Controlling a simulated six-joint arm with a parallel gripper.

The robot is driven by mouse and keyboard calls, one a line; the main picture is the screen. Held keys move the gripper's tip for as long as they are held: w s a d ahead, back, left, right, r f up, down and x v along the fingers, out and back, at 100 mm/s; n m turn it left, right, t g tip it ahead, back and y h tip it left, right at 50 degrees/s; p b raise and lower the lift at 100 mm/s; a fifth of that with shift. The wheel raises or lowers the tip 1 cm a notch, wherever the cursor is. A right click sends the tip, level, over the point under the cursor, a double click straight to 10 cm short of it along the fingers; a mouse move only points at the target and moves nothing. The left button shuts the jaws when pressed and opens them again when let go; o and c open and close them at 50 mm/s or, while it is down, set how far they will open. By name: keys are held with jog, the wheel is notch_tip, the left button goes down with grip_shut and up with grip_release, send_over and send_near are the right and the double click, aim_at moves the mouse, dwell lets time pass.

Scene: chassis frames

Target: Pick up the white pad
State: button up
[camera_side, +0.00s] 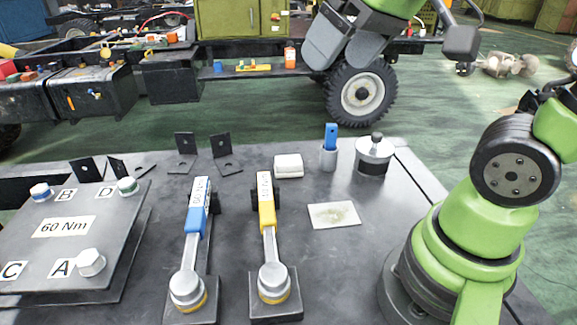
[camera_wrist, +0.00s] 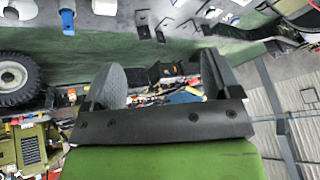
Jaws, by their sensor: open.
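The white pad (camera_side: 288,166) is a small, thick block lying flat on the dark grey table, left of the cup with the blue-handled item. It also shows at the top edge of the wrist view (camera_wrist: 105,6), partly cut off. My gripper (camera_side: 341,62) is high above and beyond the far edge of the table in the side picture, well apart from the pad. In the wrist view, its two grey fingers (camera_wrist: 162,82) are spread, with nothing held between them.
A blue-handled item in a cup (camera_side: 329,155) and a metal tin (camera_side: 374,155) stand right of the pad. Black brackets (camera_side: 227,153) stand left. Blue (camera_side: 195,218) and yellow (camera_side: 267,215) wrenches and a flat pale plate (camera_side: 333,214) lie nearer. A bolted plate (camera_side: 65,255) is at left.

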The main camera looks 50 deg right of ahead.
jog(key=w+d+f+n+g, duration=0.2)
jog(key=w+d+f+n, duration=0.15)
jog(key=w, duration=0.55)
jog(key=n+g+h, duration=0.1)
jog(key=n+g, duration=0.2)
jog(key=n, duration=0.3)
send_over(289, 159)
jog(key=a, duration=0.1)
notch_tip(289, 159, down, 15)
jog(key=shift+n+g, duration=0.4)
jog(key=shift+n, duration=0.15)
jog(key=f, duration=0.2)
jog(key=d+f, duration=0.1)
jog(key=f, duration=0.4)
jog(key=shift+w+d+f, duration=0.15)
jog(key=shift+w+f, duration=0.1)
jog(key=shift+f, duration=0.15)
jog(key=shift+s+f, duration=0.2)
jog(key=shift+f, duration=2.75)
jog(key=c, duration=1)
